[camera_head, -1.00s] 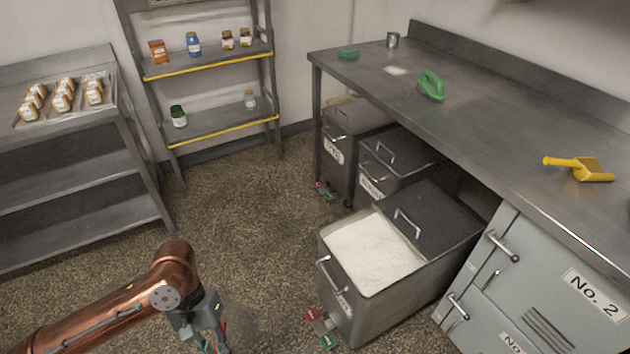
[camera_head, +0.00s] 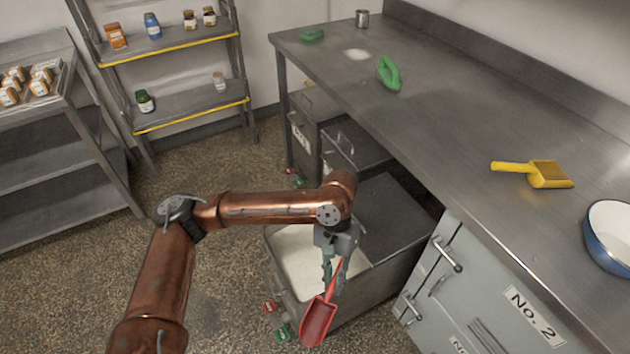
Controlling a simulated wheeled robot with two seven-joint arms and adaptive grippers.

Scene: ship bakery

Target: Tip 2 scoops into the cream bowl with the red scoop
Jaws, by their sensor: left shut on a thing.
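The red scoop (camera_head: 318,322) hangs from my left gripper (camera_head: 334,276), which is shut on its handle. The scoop points down in front of the open flour bin (camera_head: 380,298), over its near wall in the picture. I cannot tell whether the scoop holds anything. A white bowl with a blue outside (camera_head: 606,248) stands on the counter at the right edge of the picture, partly cut off. It looks cream inside. My right gripper is not in view.
A shelf rack (camera_head: 190,104) stands behind. Grey cabinet doors (camera_head: 470,285) face the aisle.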

